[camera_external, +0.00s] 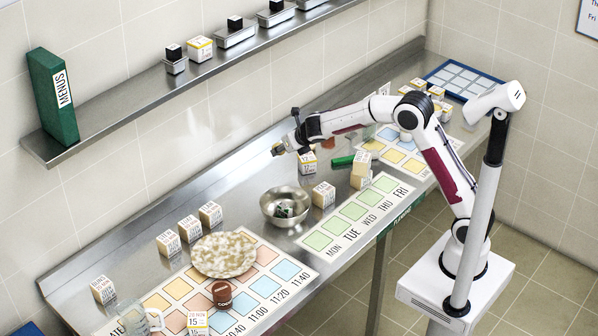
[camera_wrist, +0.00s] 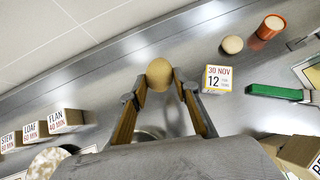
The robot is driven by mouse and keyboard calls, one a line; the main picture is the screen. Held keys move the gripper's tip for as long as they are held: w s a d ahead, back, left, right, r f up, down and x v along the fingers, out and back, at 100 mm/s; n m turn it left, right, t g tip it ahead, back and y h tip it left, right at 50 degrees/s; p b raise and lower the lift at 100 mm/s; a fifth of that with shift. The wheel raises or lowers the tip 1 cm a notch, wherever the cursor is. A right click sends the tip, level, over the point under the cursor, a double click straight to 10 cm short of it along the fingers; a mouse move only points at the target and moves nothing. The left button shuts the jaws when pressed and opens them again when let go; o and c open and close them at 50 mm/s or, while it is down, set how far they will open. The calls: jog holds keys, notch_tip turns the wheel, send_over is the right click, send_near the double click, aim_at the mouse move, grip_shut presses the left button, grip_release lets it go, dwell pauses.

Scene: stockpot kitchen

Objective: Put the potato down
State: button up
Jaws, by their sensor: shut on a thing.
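The potato (camera_wrist: 159,73) is a smooth tan lump between my fingertips in the wrist view. My gripper (camera_wrist: 157,88) is shut on it. In the external view my gripper (camera_external: 284,147) is at the end of the outstretched arm, over the rear part of the steel counter, behind the metal bowl. The potato is only a small, partly hidden patch there. The wrist view shows bare counter around the potato; I cannot tell its exact height above the surface.
A dated cube (camera_wrist: 217,79), a round tan item (camera_wrist: 232,44), an orange cup (camera_wrist: 270,27) and a green-handled tool (camera_wrist: 280,93) lie to the right. A steel bowl (camera_external: 269,209) stands in front. Labelled blocks (camera_wrist: 67,120) are at left. A wall shelf (camera_external: 150,103) runs above the counter.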

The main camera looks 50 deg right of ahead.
jog(key=shift+w+a+r+n+y, duration=0.4)
jog(key=shift+w+a+n+y, duration=0.7)
jog(key=shift+a, duration=3.65)
jog(key=shift+w+a+r+n+y, duration=0.35)
jog(key=shift+w+a+n+y, duration=0.75)
jog(key=shift+a, duration=3.6)
jog(key=shift+n+h, duration=0.3)
jog(key=shift+s+d+f, duration=0.1)
jog(key=shift+s+f, duration=0.05)
jog(key=shift+f, duration=1.1)
jog(key=shift+s+f, duration=0.15)
jog(key=shift+f, duration=1.05)
jog(key=shift+f, duration=0.1)
jog(key=shift+f, duration=3.05)
jog(key=shift+f, duration=0.1)
jog(key=shift+f, duration=1.75)
jog(key=shift+f, duration=0.15)
